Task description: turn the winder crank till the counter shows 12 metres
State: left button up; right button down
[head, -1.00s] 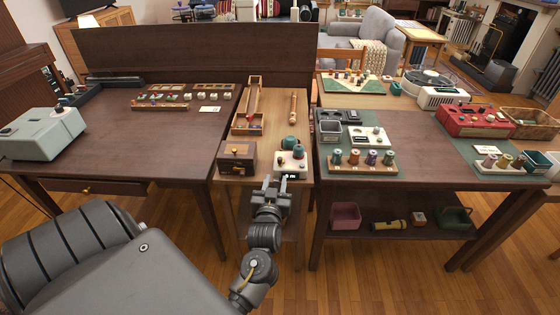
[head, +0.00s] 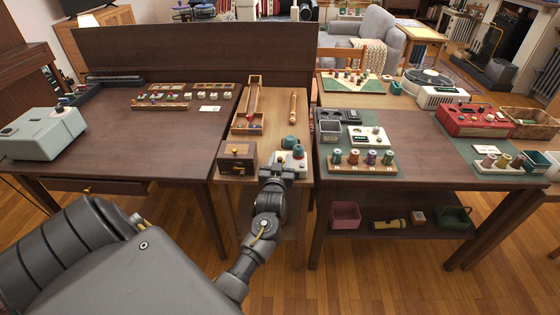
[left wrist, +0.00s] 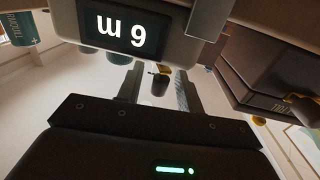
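The winder (head: 297,168), a small pale box with teal and red round parts on top, stands at the front edge of the narrow wooden table. My right gripper is out of view.
A dark wooden box with a brass knob (head: 238,158) stands close left of the winder. A wooden tray (head: 246,125) and a wooden rod (head: 293,108) lie behind. A rack of spools (head: 362,162) stands on the right table.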

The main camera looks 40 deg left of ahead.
pick_arm(q)
grip_shut()
jog(key=shift+s+a+r+m+t+h+p, duration=0.1)
jog(key=shift+a+m+t+h+p, duration=0.2)
jog(key=shift+m+h, duration=0.35)
jog(key=shift+a+r+m+t+h+p, duration=0.1)
jog(key=shift+m+t+h+p, duration=0.1)
jog(key=shift+m+t+h, duration=0.4)
jog(key=shift+a+f+m+t+h, duration=0.15)
jog(key=shift+m+h, duration=0.4)
jog(key=shift+h, duration=0.55)
jog(key=shift+d+m+t+h, duration=0.1)
jog(key=shift+m+t+h, duration=0.3)
jog(key=shift+h, duration=0.65)
grip_release()
jog(key=shift+s+f, duration=0.1)
jog(key=shift+s, duration=0.4)
jog(key=s+d, duration=0.1)
jog(key=s, duration=0.8)
jog(key=shift+s+d+b, duration=0.3)
jog(key=shift+d, duration=0.05)
